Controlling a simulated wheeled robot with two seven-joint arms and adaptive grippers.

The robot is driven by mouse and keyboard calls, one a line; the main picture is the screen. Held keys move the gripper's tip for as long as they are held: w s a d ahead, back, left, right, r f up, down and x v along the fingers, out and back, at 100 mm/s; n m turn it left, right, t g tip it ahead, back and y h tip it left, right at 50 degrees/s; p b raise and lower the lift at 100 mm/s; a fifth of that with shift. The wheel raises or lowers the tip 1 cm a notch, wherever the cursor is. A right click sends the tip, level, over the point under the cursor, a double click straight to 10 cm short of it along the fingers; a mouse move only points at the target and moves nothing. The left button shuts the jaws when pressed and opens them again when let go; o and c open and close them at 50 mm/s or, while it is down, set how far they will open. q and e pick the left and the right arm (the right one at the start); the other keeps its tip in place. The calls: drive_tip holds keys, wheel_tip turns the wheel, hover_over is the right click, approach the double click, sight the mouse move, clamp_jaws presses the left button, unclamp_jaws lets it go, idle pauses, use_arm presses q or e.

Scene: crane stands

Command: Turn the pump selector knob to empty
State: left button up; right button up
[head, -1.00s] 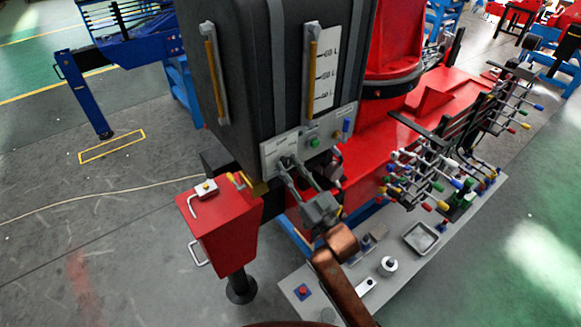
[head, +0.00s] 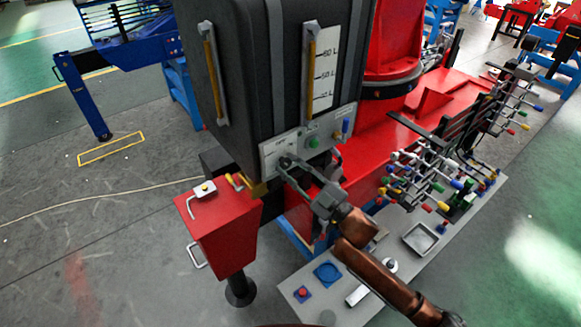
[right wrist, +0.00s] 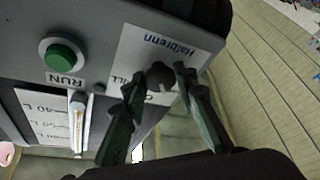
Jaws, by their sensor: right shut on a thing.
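The pump selector knob (right wrist: 160,76) is a small dark round knob on the pale control panel (right wrist: 190,42). In the right wrist view the panel has a "Halbrenn" label, and part of a word ending "ILL" shows beside the knob. My right gripper (right wrist: 158,84) has its two fingers on either side of the knob, shut on it. In the head view my right gripper (head: 286,163) reaches the panel (head: 340,122) from the lower right, and its fingers mostly hide the knob. Which way the knob points I cannot tell. My left gripper is not in view.
The dark tank (head: 270,60) rises above. A red box (head: 222,232) stands to the left, and a grey bench (head: 330,300) lies below my right arm.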

drive_tip(key=shift+n+g, duration=0.4)
drive_tip(key=shift+n, duration=0.4)
drive_tip(key=o, duration=1.2)
drive_tip(key=shift+c, duration=0.2)
drive_tip(key=v, duration=1.2)
drive_tip(key=shift+w, duration=0.1)
